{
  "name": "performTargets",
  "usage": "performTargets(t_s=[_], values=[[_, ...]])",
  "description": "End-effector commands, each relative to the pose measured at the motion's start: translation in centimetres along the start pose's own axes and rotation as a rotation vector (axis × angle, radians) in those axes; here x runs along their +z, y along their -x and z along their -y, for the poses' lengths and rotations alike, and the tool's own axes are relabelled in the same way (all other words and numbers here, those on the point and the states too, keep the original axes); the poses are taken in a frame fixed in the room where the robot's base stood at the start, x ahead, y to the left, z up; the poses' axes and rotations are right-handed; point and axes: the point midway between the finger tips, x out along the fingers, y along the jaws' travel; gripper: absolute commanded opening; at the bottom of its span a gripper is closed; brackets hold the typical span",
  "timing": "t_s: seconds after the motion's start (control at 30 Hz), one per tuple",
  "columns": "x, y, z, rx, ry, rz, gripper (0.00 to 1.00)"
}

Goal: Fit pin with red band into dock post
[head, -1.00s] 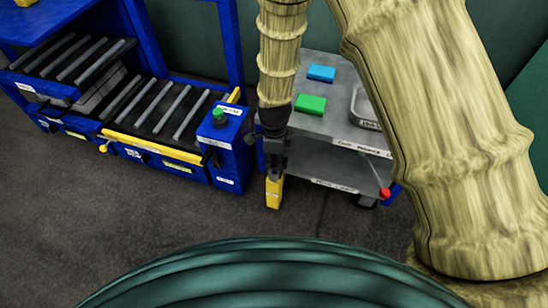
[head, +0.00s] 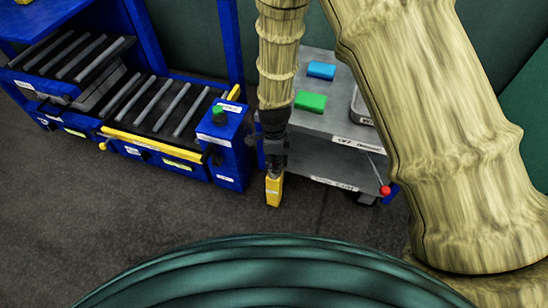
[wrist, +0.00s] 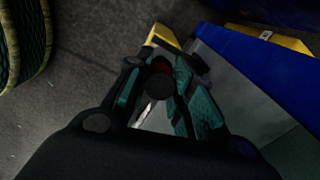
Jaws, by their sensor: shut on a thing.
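My gripper (head: 274,165) points down, directly above a yellow post (head: 274,192) that stands low beside the cart; I take it to be the dock post. In the wrist view my gripper (wrist: 162,98) is shut around a dark, round-ended pin (wrist: 160,86) with a dull red band (wrist: 158,68) showing in shadow. Part of the yellow post (wrist: 163,37) shows just beyond the pin. A small pale spot shows between gripper and post in the head view. The post's opening is hidden, and I cannot tell whether the pin's lower end touches or enters it.
A grey cart (head: 332,125) with a green block (head: 310,101), a blue block (head: 321,70) and a red-knobbed lever (head: 385,190) stands close right. A blue roller station (head: 228,150) stands left. The floor in front is clear.

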Motion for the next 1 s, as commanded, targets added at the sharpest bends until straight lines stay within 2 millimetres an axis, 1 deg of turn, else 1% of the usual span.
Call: performTargets(t_s=[1.0], values=[[0.0,-1.9,0.0,0.000,0.000,0.000,0.00]])
